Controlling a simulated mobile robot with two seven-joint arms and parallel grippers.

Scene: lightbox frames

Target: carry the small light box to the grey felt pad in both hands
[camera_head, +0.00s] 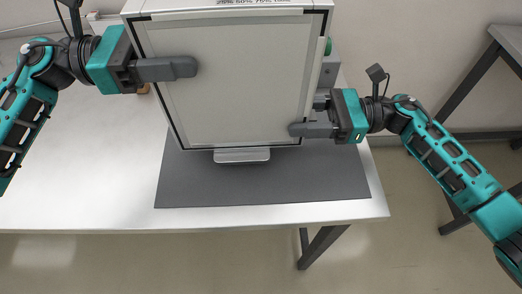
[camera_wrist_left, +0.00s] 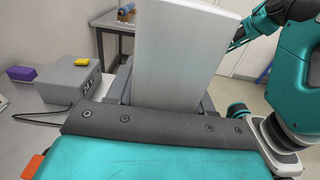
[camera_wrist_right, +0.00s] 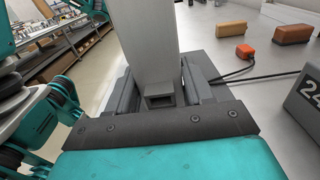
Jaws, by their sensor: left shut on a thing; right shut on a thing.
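The small light box (camera_head: 230,85) is a white panel with a black-edged front, upright above the table in the head view. My left gripper (camera_head: 180,68) is shut on its left side, with one finger across the front. My right gripper (camera_head: 305,130) is shut on its lower right side. The box's side also shows between the fingers in the left wrist view (camera_wrist_left: 178,55) and the right wrist view (camera_wrist_right: 148,40). The grey felt pad (camera_head: 265,187) lies on the table below and behind the box, which hides its far part. A light foot shows under the box.
The white table (camera_head: 85,190) is clear at the front left; its front edge runs just before the pad. A cable lies nearby.

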